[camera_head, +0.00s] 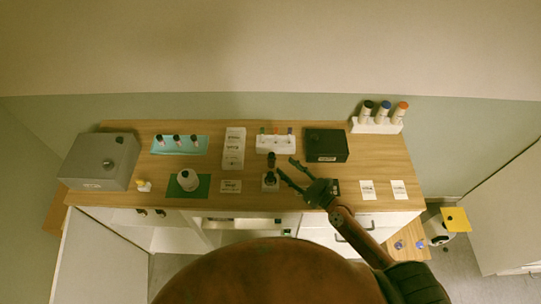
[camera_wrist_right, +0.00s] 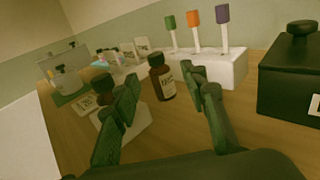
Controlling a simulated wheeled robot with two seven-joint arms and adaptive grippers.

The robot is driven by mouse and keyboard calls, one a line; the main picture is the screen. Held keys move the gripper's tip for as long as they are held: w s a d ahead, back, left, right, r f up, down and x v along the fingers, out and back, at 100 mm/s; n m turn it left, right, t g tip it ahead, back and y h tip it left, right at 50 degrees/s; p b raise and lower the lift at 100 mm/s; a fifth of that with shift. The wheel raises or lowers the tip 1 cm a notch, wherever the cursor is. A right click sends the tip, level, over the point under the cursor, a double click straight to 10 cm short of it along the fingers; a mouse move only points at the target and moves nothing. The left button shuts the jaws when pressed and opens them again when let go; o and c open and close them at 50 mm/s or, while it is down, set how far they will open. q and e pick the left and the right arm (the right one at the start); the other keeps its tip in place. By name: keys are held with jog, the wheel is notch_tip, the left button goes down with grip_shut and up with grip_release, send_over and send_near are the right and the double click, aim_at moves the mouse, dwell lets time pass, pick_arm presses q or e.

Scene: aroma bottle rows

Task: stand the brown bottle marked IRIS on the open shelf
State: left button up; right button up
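A brown bottle (camera_wrist_right: 162,80) with a black cap and a white label stands on the wooden counter; it also shows in the head view (camera_head: 271,160). Its lettering is too small to read. A second brown bottle (camera_wrist_right: 103,84) sits at a white block (camera_wrist_right: 132,122), partly behind a finger. In the head view this bottle (camera_head: 270,178) is nearer the front edge. My right gripper (camera_head: 287,167) is open and empty, its fingers pointing toward the bottles. In the wrist view, the first bottle shows between the fingers, beyond the tips. Open shelf space (camera_head: 180,236) shows below the counter. My left gripper is out of view.
A black box (camera_head: 326,145) and a white rack of coloured sticks (camera_head: 276,145) stand behind the gripper. A grey box (camera_head: 100,162), a teal tray (camera_head: 180,151) and a green mat (camera_head: 203,188) are at left. A white stand with capped bottles (camera_head: 378,124) is at the back right.

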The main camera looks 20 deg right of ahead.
aim_at(274, 158)
jog(key=x, duration=0.1)
jog(key=p+x, duration=0.1)
jog(key=x, duration=0.1)
jog(key=shift+a+r, duration=0.2)
jog(key=shift+r, duration=0.05)
jog(key=p+x, duration=0.1)
jog(key=x, duration=0.2)
jog(key=shift+w+a, duration=0.15)
jog(key=shift+a, duration=0.05)
jog(key=shift+w+a+f, duration=0.1)
jog(key=shift+w+a, duration=0.05)
jog(key=shift+w, duration=0.05)
jog(key=c, duration=0.6)
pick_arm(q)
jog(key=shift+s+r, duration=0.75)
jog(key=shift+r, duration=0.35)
pick_arm(e)
jog(key=shift+f, duration=0.1)
grip_shut()
